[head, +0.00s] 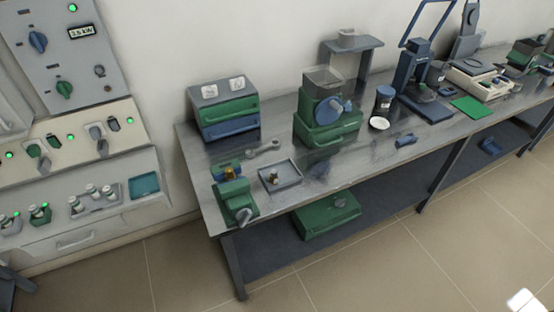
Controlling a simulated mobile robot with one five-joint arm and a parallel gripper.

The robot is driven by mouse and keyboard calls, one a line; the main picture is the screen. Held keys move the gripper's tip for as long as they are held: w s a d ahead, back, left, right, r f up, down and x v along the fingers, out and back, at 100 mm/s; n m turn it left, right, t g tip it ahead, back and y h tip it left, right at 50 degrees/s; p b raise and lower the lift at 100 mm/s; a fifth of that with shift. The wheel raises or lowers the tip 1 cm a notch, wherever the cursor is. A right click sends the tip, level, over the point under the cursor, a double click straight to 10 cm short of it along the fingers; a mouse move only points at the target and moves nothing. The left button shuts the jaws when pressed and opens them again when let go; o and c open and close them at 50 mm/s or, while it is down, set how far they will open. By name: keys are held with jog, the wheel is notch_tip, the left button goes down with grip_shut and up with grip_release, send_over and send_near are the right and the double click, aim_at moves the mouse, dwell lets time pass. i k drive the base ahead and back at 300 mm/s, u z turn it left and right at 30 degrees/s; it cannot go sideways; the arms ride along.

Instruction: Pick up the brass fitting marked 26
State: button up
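A small brass-coloured piece (272,178) stands in the shallow grey tray (290,175) near the left front of the workbench. My gripper's fingers are not visible in the head view.
The grey workbench (352,160) runs to the upper right. A green machine (325,115) and green and blue drawers (228,117) stand behind the tray. A spanner (264,149) lies nearby. Furnace panels (75,50) are at the left.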

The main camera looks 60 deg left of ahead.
aim_at(227, 178)
jog(key=u, duration=0.05)
jog(key=i, duration=1.15)
jog(key=u, duration=5.05)
jog(key=i, duration=1.65)
jog(key=z, duration=0.05)
